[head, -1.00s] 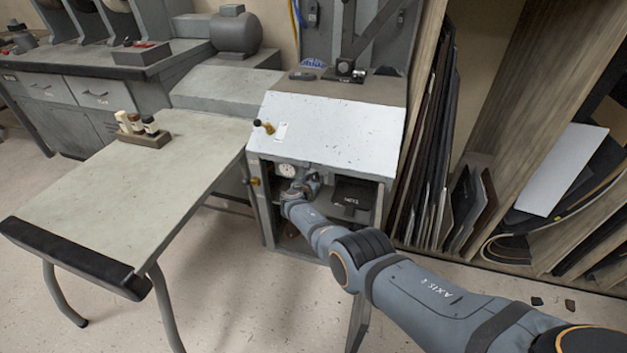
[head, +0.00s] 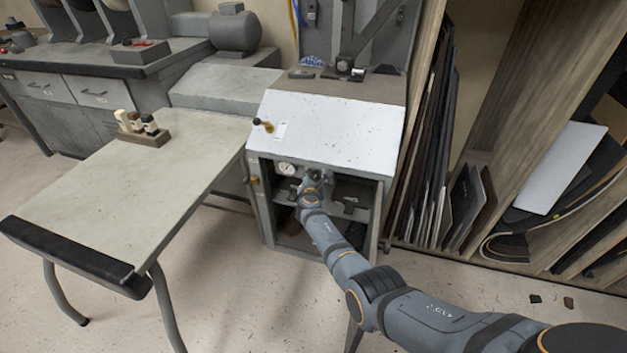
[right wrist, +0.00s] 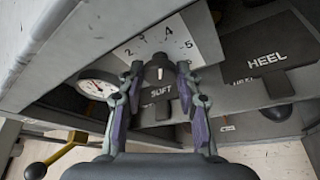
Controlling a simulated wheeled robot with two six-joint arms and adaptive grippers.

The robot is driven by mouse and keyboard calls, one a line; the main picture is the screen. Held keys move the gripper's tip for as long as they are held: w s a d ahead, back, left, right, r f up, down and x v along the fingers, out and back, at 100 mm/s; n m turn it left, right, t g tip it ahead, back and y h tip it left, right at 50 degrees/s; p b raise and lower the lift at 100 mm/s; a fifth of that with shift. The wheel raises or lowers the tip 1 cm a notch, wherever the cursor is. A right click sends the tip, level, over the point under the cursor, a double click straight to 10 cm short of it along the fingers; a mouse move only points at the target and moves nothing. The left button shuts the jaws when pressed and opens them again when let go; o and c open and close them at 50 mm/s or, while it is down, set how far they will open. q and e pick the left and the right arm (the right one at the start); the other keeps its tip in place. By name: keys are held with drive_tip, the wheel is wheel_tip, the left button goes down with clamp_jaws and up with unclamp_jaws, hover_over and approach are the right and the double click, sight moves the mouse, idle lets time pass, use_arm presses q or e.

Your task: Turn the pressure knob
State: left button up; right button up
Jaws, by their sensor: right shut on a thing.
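The pressure knob (right wrist: 159,69) is a dark round knob with a light pointer mark, below a white dial plate (right wrist: 166,38) numbered 2 to 5. The pointer is roughly toward the 4. My right gripper (right wrist: 160,74) has a finger on each side of the knob and is shut on it. In the head view my right gripper (head: 317,178) reaches into the open front of the grey cabinet (head: 330,118) and hides the knob. My left gripper is in neither current view.
A pressure gauge (head: 286,168) is left of the gripper. Pedals marked SOFT (right wrist: 160,92) and HEEL (right wrist: 266,66) are close by. A table (head: 190,170) stands left of the cabinet.

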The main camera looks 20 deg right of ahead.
idle(0.3)
drive_tip(key=o, duration=1)
drive_tip(key=shift+o, duration=0.7)
